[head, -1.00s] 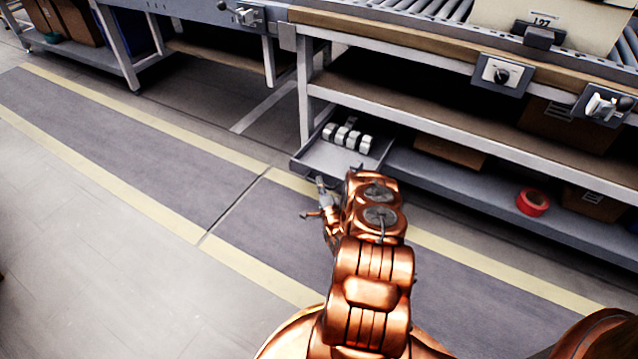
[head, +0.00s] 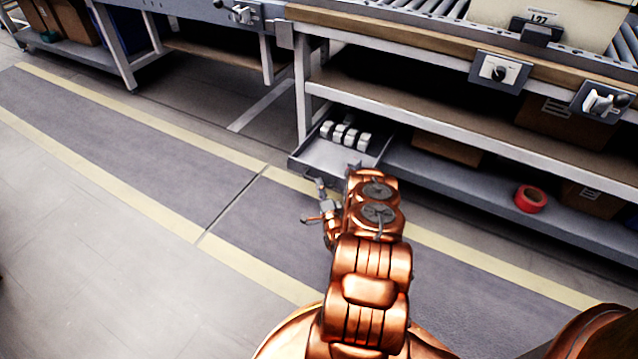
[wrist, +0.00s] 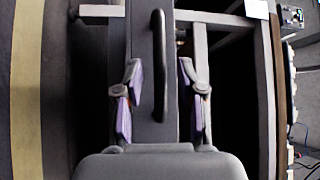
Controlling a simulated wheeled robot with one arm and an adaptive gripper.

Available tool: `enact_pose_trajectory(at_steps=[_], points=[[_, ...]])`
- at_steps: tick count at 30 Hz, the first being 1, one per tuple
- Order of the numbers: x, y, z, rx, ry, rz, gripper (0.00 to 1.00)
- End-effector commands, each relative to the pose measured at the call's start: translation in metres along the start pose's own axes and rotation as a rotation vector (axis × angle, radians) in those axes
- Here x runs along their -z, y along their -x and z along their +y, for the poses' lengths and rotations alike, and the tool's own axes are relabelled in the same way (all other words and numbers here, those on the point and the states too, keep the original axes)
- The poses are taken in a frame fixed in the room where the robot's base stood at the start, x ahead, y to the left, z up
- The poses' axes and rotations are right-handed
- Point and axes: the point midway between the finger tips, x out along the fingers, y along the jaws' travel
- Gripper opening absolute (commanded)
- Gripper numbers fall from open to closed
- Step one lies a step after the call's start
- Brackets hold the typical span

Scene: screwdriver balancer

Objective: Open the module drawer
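The module drawer (head: 325,160) is a grey tray under the bench, pulled out toward the aisle. Several pale modules (head: 341,137) stand in a row at its back. In the wrist view the drawer front runs up the middle, with a long black handle (wrist: 158,65) on it. My gripper (wrist: 160,90) is open, its purple-padded fingers on either side of the handle, with visible gaps between pads and handle. In the head view my gripper (head: 318,190) is just in front of the drawer; my arm hides the drawer's near right part.
The bench's lower shelf (head: 470,190) extends right of the drawer, carrying a red tape roll (head: 530,199) and cardboard boxes (head: 446,148). Bench legs stand left of the drawer. The floor aisle (head: 130,180) in front is clear.

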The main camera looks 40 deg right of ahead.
Motion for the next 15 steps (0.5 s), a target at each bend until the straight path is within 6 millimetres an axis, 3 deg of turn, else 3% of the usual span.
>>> enact_pose_trajectory(at_steps=[9,15], points=[[0.001,0.048,0.001,-0.005,-0.003,0.003,0.39],[0.001,0.052,0.002,-0.005,-0.002,0.002,0.39]])
